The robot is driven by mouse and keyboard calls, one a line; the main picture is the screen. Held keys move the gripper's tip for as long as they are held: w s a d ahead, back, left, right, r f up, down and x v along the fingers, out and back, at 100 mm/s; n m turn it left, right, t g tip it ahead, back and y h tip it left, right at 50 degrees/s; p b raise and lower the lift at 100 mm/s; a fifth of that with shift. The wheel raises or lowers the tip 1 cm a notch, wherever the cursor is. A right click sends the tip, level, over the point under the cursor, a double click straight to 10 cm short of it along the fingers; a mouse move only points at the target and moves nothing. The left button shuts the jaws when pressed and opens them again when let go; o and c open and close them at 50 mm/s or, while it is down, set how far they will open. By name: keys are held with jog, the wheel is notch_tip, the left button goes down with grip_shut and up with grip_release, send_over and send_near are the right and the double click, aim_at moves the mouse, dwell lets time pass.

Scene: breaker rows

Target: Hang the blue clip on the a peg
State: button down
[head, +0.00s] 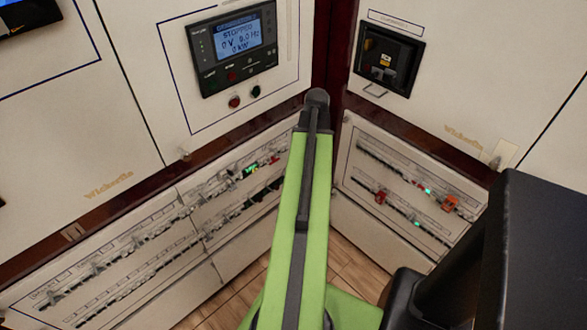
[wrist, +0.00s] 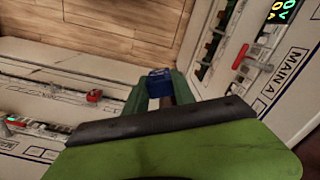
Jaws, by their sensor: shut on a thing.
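The blue clip (wrist: 159,82) is between the green fingertips of my gripper (wrist: 159,92) in the wrist view. My gripper is shut on it and holds it over the breaker panels and wooden floor. The fingers hide the clip's lower part. In the head view my green arm reaches up the middle toward the corner; the gripper and the clip are hidden there. I cannot make out the a peg for certain in either view.
Breaker rows line the left panel (head: 110,276) and right panel (head: 392,160), meeting at a corner. A control display (head: 238,40) hangs above. Wooden floor (wrist: 130,30) shows clear.

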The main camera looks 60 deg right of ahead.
aim_at(276, 153)
jog(key=w+a+f+n+b, duration=0.1)
jog(key=w+a+n, duration=0.3)
jog(key=n, duration=0.8)
jog(key=shift+w+a+f, duration=0.2)
jog(key=shift+a, duration=0.3)
jog(key=shift+w+d, duration=0.3)
jog(key=shift+w, duration=0.55)
jog(key=shift+w+d, duration=0.25)
jog(key=shift+w, duration=0.6)
jog(key=shift+w+d, duration=0.3)
jog(key=shift+w, duration=0.55)
jog(key=shift+w+d, duration=0.3)
jog(key=shift+w, duration=0.6)
jog(key=shift+w+d, duration=0.3)
jog(key=shift+w, duration=0.55)
jog(key=shift+w+d+r, duration=0.1)
jog(key=shift+w, duration=0.2)
jog(key=shift+s, duration=0.1)
